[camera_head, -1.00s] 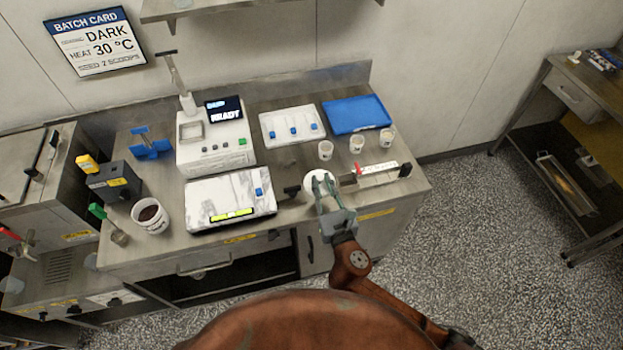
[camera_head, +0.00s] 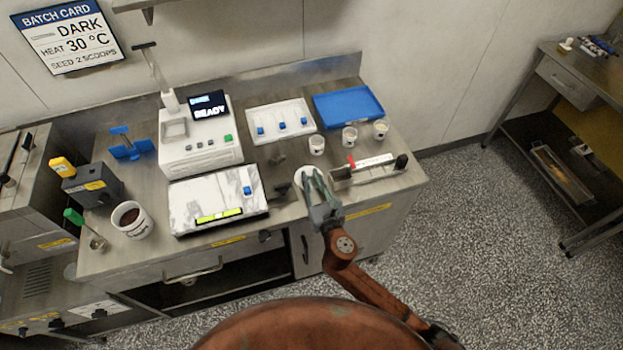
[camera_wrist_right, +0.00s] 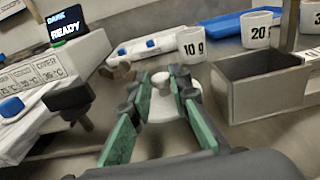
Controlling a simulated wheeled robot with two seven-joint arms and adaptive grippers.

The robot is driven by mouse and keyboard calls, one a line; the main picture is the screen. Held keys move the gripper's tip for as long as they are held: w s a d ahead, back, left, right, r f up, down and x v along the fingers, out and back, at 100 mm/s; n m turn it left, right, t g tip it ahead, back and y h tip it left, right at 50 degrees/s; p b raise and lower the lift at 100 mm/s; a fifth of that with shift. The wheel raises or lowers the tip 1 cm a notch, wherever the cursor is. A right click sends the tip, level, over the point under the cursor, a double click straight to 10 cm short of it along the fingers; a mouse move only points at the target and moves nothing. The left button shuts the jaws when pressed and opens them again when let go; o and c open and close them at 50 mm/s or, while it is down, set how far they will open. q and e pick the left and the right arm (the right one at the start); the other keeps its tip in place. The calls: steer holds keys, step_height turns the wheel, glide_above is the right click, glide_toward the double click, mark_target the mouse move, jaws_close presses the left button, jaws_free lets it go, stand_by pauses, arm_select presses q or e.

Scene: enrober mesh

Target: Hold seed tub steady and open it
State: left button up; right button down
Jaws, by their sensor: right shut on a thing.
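The seed tub appears to be the small round white tub (camera_head: 301,174) with a knobbed lid at the counter's front, right of the marble-patterned slab. In the right wrist view its white lid (camera_wrist_right: 163,106) and upright knob (camera_wrist_right: 160,82) show between my fingers. My right gripper (camera_head: 312,182) reaches in from the front and is shut on the lid's knob; it also shows in the wrist view (camera_wrist_right: 166,84). The lid appears seated on the tub, whose lower body is mostly hidden. My left gripper is not in view.
A metal open box (camera_wrist_right: 262,88) stands close to the right of the tub, and a black knob (camera_wrist_right: 70,97) to its left. Small white cups (camera_head: 317,145) and a blue tray (camera_head: 347,106) are behind. A cup of dark contents (camera_head: 132,220) stands at left.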

steer(key=c, duration=2.3)
jaws_free()
steer(key=shift+f, duration=0.1)
steer(key=o, duration=0.5)
steer(key=shift+r, duration=0.25)
steer(key=p+v, duration=0.1)
steer(key=v, duration=1.1)
steer(key=shift+f, duration=0.1)
